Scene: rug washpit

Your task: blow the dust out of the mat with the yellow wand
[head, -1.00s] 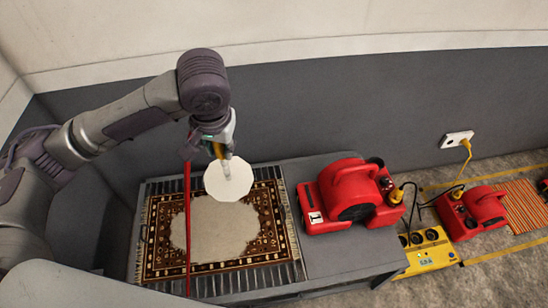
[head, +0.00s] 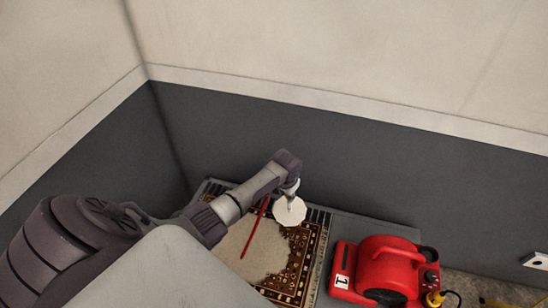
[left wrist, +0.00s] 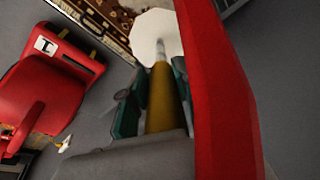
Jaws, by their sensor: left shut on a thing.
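My left gripper (head: 292,188) is shut on the yellow wand (left wrist: 166,100), which points away from it in the left wrist view. A pale flat disc shape (head: 289,211) shows at the wand's tip, over the far right part of the mat. The dark patterned mat (head: 302,262) has a large beige dusty patch (head: 262,250) over its middle and a cleaner patterned strip along its right side. My arm hides the mat's left part. My right gripper is out of view.
The mat lies on a grey slatted platform (head: 345,228). A red blower (head: 385,265) stands right of the mat. A thin red strip (head: 256,228) hangs across the mat and looms large in the wrist view (left wrist: 222,90). Walls stand close behind and left.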

